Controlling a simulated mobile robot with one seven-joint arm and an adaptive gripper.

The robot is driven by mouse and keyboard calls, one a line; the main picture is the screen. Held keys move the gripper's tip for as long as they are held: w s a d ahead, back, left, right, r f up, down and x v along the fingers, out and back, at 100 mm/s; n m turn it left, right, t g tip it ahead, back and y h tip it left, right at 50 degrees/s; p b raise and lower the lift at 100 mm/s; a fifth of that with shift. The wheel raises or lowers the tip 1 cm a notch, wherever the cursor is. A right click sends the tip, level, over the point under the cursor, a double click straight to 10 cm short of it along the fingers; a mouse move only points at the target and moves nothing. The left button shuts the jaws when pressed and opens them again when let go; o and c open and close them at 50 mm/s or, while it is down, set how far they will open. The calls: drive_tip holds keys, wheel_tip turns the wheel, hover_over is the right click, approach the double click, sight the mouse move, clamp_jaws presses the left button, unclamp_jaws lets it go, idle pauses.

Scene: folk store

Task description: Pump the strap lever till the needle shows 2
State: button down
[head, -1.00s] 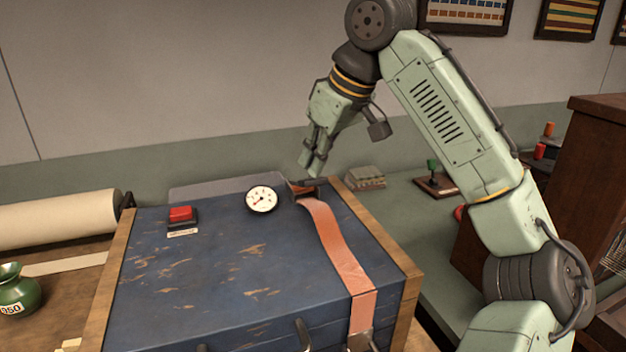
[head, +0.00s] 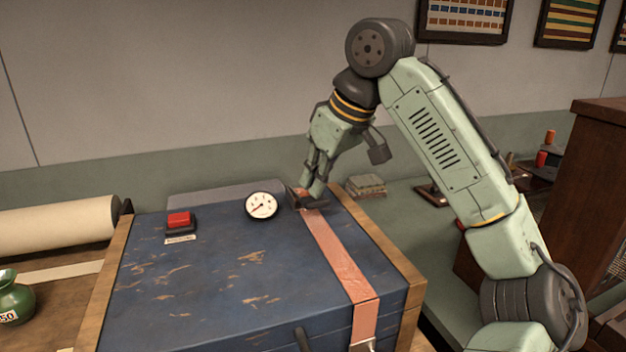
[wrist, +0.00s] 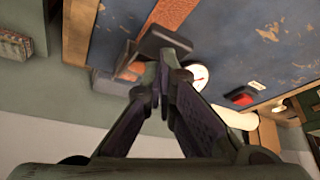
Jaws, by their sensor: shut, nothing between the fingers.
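The orange strap (head: 335,252) runs over the blue chest (head: 200,290) on its right side. A dark lever (head: 305,200) sits at the strap's far end, near the chest's back edge. My gripper (head: 311,192) is shut and empty, its fingertips at the lever and apparently touching it. In the wrist view the shut fingertips (wrist: 163,72) reach to the lever (wrist: 160,42), hiding part of it. The round white gauge (head: 261,206) stands left of the lever. Its needle points to the lower left; the numbers are too small to read.
A red button (head: 179,220) sits on the chest's left side. A paper roll (head: 60,218) and a green vase (head: 14,297) are at the left. A small stack (head: 365,186) lies behind the chest at right. The wall stands behind.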

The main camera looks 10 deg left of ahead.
wheel_tip(320, 180, up, 8)
drive_tip(key=p, duration=0.4)
drive_tip(key=shift+r+p, duration=0.15)
drive_tip(key=shift+p, duration=0.2)
drive_tip(key=shift+r, duration=0.1)
idle(0.5)
